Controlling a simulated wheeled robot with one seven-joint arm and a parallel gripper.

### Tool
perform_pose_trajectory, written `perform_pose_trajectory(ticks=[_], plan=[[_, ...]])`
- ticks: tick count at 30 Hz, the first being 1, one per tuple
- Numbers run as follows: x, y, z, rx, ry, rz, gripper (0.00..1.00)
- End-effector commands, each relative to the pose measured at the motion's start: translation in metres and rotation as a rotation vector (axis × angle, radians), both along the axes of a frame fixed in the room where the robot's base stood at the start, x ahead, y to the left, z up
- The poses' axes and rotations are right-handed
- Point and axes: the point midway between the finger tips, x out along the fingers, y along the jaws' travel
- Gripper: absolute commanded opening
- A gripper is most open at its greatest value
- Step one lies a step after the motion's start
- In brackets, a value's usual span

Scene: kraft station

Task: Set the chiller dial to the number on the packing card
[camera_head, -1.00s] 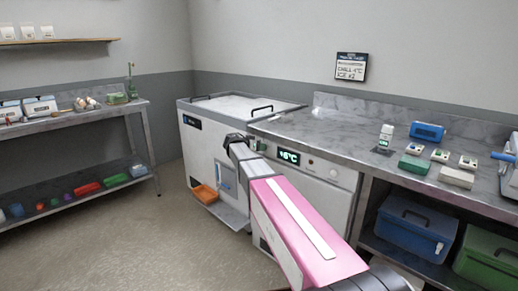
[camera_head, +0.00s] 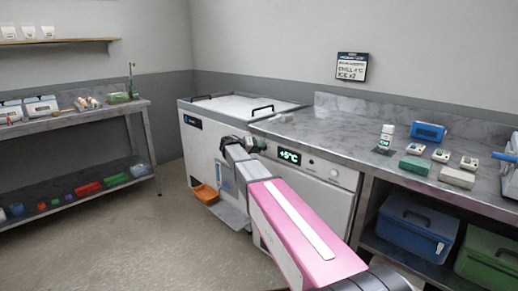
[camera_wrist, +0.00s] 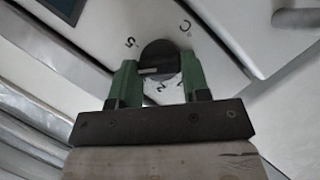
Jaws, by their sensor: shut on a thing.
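The packing card (camera_head: 351,67) hangs on the back wall and reads CHILL 4°C and ICE x2. The chiller's display (camera_head: 289,156) on the counter front reads +5°C in green. The dark round chiller dial (camera_wrist: 158,58) sits on a pale panel with printed numbers around it, including a 5 and a 2. The green fingers of my gripper (camera_wrist: 160,74) are shut on the dial, one on each side. In the head view my gripper (camera_head: 245,143) is at the panel just left of the display, and the dial is hard to make out there.
A white chest (camera_head: 215,150) with black handles stands left of the counter, with an orange scoop or tray (camera_head: 205,193) low on its front. The marble counter (camera_head: 330,130) holds small boxes at right. Blue and green bins sit beneath. The floor at left is clear.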

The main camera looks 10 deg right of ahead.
Motion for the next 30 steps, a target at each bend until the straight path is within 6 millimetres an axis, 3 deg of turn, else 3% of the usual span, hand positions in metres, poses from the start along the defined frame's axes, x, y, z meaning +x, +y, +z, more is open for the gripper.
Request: perform_pose_trajectory(ticks=[14, 15, 17, 26, 30], plan=[[0.001, 0.0, 0.0, -0.01, 0.012, 0.002, 0.19], [0.001, 0.0, 0.0, -0.01, 0.012, 0.002, 0.49], [0.001, 0.0, 0.0, -0.01, 0.011, 0.001, 0.67], [0.0, 0.001, 0.0, -0.009, 0.012, 0.001, 0.67], [-0.003, 0.012, 0.003, -0.009, 0.011, 0.003, 0.67]])
